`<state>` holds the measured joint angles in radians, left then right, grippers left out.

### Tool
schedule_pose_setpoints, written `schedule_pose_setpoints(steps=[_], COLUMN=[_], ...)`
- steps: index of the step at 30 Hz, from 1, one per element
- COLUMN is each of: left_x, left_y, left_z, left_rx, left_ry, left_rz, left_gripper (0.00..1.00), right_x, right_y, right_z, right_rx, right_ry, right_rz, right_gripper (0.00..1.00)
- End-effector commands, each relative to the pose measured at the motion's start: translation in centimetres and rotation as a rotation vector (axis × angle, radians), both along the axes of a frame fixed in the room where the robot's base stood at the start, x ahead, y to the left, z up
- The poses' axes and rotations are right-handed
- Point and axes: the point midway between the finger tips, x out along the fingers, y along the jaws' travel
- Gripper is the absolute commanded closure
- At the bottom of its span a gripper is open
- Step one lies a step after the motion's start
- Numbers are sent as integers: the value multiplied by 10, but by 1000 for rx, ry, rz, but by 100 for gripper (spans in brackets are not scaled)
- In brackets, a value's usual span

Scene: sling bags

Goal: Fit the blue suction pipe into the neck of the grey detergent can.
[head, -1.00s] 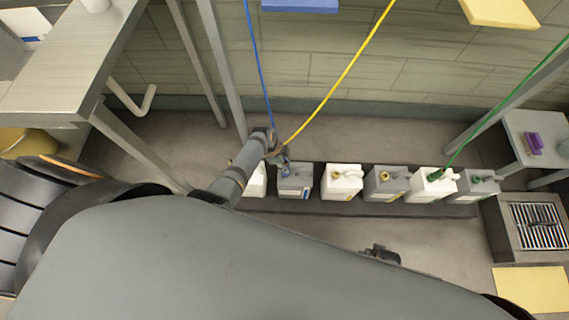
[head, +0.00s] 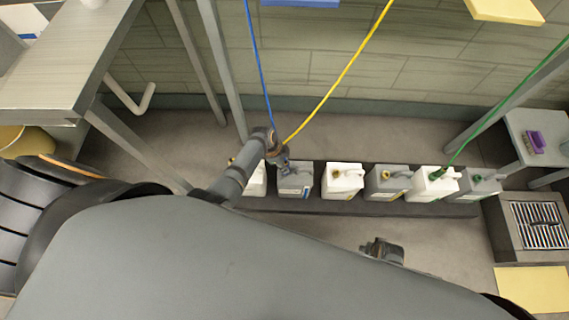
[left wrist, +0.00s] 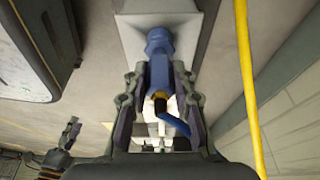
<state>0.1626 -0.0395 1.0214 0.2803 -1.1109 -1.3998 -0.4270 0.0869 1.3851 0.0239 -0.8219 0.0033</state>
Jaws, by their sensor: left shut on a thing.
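The grey detergent can (head: 296,182) stands at the left part of the floor row, beside a white can. My left gripper (head: 281,160) is over its top. In the left wrist view the left gripper (left wrist: 160,82) is shut on the blue suction pipe (left wrist: 159,62), whose blue end lies against a light grey surface at the top of the picture. Whether that end is inside the neck cannot be told; the fingers and pipe hide the neck. My right gripper (head: 383,251) is low, in front of the row and apart from the cans; its jaws are unclear.
A white can (head: 342,182) stands right of the grey one, with several more cans further right on a dark strip. The blue hose (head: 259,65) and yellow hose (head: 345,72) hang close to my left arm. A metal table (head: 60,70) stands at left.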

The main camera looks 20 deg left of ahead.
Motion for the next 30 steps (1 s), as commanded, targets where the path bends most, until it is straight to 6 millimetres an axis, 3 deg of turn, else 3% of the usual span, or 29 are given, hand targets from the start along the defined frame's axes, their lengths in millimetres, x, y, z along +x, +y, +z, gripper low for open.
schedule_pose_setpoints(steps=[6,7,12,23,30], left_x=[0,0,0,0,-3], left_y=[0,0,0,1,13], left_z=[-3,-3,-2,0,39], left_rx=[0,0,0,1,1], left_ry=[0,-1,-1,-2,-5], left_rz=[0,0,0,1,1], left_gripper=[100,72,49,48,48], right_x=[6,7,6,1,2], right_y=[1,1,0,1,0], right_z=[4,6,7,4,4], right_rx=[1,1,-1,1,1], right_ry=[-5,-5,-3,2,0], right_rz=[0,1,2,1,1], right_gripper=[60,60,60,60,60])
